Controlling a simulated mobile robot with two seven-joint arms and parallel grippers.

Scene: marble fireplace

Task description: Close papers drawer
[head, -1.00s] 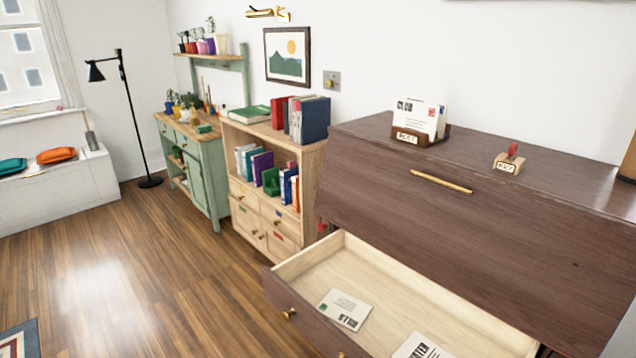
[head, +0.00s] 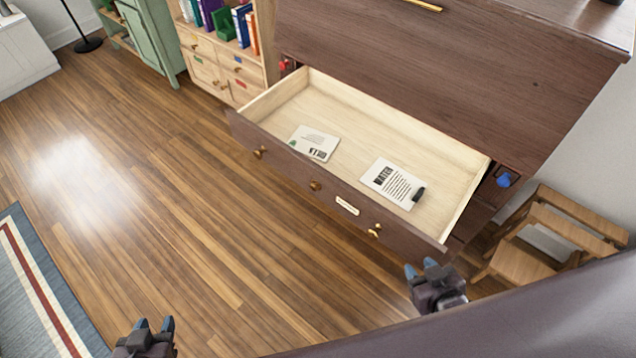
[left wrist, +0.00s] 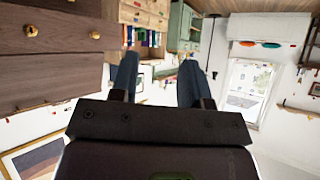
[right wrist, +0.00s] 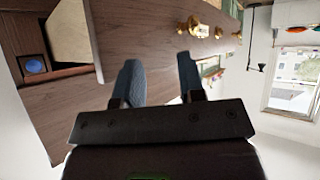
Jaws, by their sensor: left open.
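The papers drawer (head: 335,202) of the dark wooden desk (head: 450,60) is pulled out, its pale inside showing. Two printed papers lie in it: a bills sheet (head: 314,143) and a water sheet (head: 392,183). My right gripper (head: 430,270) is open and empty, just in front of the drawer's right end; the drawer front (right wrist: 150,45) shows ahead in the right wrist view. My left gripper (head: 154,326) is open and empty, low over the floor, away from the drawer.
A wooden chair (head: 560,235) stands right of the desk. A bookshelf (head: 222,50) and green cabinet (head: 150,40) stand at the back left. A striped rug (head: 40,290) lies at the left. The wooden floor in front of the drawer is clear.

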